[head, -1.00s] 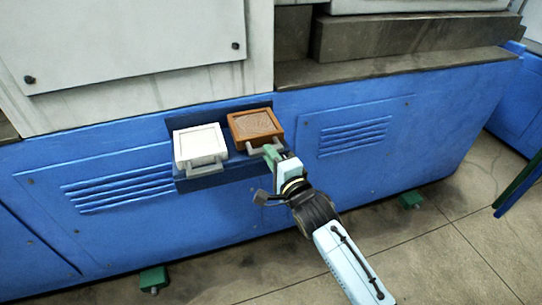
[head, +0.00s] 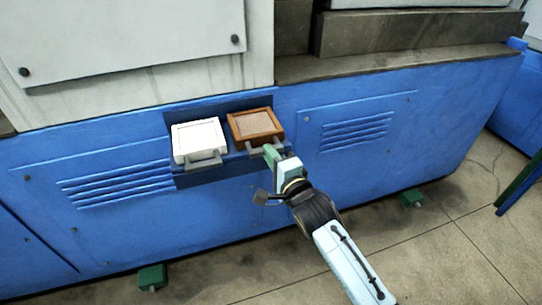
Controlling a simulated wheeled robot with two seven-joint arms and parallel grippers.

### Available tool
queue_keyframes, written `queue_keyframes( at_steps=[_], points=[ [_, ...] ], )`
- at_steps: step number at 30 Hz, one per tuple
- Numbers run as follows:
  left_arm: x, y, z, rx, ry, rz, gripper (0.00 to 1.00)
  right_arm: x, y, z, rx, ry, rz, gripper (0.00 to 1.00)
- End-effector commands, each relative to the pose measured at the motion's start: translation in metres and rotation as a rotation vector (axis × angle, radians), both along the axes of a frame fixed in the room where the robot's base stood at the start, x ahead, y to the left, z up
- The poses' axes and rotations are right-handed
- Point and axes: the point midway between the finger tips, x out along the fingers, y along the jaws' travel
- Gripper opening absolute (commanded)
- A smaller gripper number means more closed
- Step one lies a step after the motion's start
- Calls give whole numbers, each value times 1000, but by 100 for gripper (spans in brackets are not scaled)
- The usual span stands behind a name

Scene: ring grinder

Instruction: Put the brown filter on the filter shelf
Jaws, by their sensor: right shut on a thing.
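The brown filter (head: 254,124) is a square frame with a mesh top and a grey handle (head: 264,146) at its front. It sits in the right half of the dark blue filter shelf (head: 215,171) on the front of the blue machine. My right gripper (head: 268,152) is shut on the handle of the brown filter; its fingers hide part of that handle. A white filter (head: 197,138) with a grey handle lies just to the left on the same shelf, with a narrow gap between them. My left gripper is not in view.
The blue machine front (head: 330,185) has louvred vents on both sides of the shelf. A grey cover panel (head: 130,50) rises above the shelf, and a dark ledge (head: 400,65) juts out at upper right. The concrete floor (head: 430,255) in front is clear.

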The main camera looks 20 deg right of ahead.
Motion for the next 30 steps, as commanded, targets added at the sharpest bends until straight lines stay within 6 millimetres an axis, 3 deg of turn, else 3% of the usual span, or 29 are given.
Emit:
queue_keyframes(
  at_steps=[13,14,19,30],
  points=[
    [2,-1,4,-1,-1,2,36,0,0,1,0,-5,1,0],
    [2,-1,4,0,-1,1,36,0,0,1,0,-5,1,15],
    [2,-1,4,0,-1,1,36,0,0,0,0,-4,0,38],
    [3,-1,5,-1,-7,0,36,-4,-1,-2,0,3,0,39]
  ],
)
